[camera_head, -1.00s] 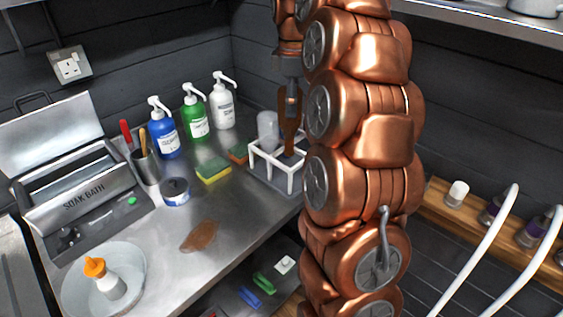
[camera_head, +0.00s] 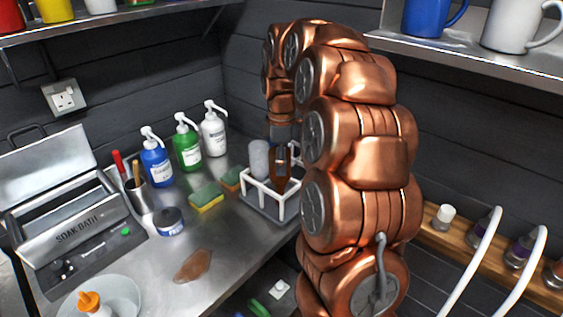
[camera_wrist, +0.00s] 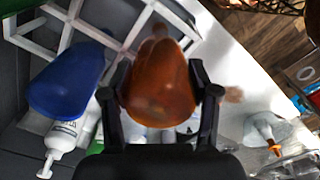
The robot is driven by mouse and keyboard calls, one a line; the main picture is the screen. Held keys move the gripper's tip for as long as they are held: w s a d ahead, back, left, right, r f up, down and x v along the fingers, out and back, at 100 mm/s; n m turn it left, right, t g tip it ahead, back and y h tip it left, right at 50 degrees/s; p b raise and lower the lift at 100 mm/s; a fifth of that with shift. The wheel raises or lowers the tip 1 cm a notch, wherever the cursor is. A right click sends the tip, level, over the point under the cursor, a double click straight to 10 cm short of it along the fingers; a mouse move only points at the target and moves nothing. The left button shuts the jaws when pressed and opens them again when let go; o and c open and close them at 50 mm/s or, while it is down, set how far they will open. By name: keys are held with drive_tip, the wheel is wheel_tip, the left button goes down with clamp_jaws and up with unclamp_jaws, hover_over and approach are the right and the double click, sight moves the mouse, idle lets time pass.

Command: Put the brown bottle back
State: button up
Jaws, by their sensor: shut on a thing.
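The brown bottle (camera_head: 279,172) is in my gripper (camera_head: 281,150), between its fingers. In the wrist view the brown bottle (camera_wrist: 158,85) fills the middle, with a dark finger on each side. It is at the white rack (camera_head: 262,196) on the counter, its lower part inside or just behind the rack's frame. I cannot tell whether it rests on the rack's base. The rack's white bars (camera_wrist: 86,25) show beyond the bottle in the wrist view.
Two sponges (camera_head: 206,198) lie left of the rack. Blue (camera_head: 156,166), green (camera_head: 187,150) and white (camera_head: 214,134) pump bottles stand behind. A brown spill (camera_head: 193,265) marks the counter front. A shelf with mugs (camera_head: 427,16) overhangs at upper right.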

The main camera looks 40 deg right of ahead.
drive_tip(key=shift+f, duration=0.65)
drive_tip(key=shift+f, duration=0.15)
drive_tip(key=o, duration=1.1)
drive_tip(key=shift+o, duration=0.2)
drive_tip(key=shift+r+b, duration=1.35)
drive_tip(key=shift+r, duration=4.85)
